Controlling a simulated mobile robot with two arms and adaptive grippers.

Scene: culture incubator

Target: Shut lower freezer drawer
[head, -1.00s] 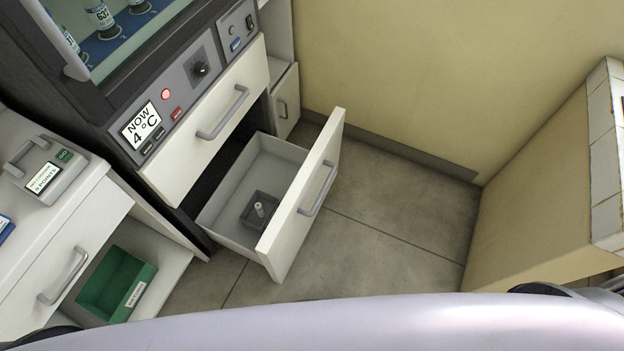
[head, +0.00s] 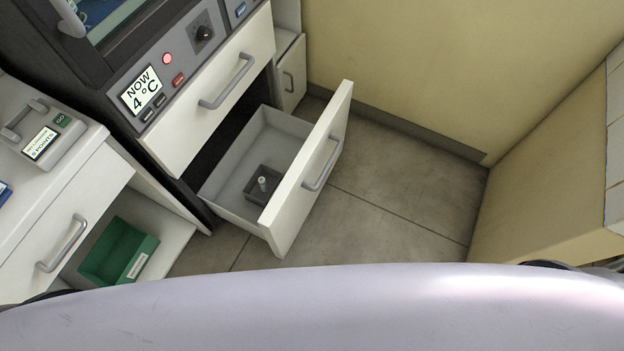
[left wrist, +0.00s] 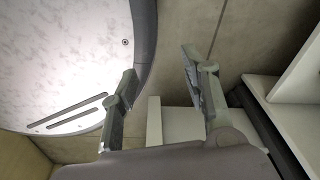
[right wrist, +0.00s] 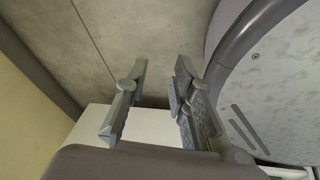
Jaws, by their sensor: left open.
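The lower freezer drawer (head: 307,176) stands pulled out below the incubator. Its white front with a grey handle (head: 322,163) faces right, and its grey inside is exposed. A small dark rack (head: 262,190) with one pale vial (head: 263,183) sits in it. My left gripper (left wrist: 158,62) is open, its fingers apart and empty. My right gripper (right wrist: 160,60) is also open and empty. White surfaces show behind the fingers in both wrist views; I cannot tell whether they are the drawer. Neither gripper shows in the head view.
The drawer above (head: 215,95) is shut. A white counter unit with a handled drawer (head: 70,225) and a green bin (head: 118,250) stands at left. A yellow wall (head: 420,70) and partition (head: 555,170) bound the right. The floor (head: 390,195) beside the drawer is clear.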

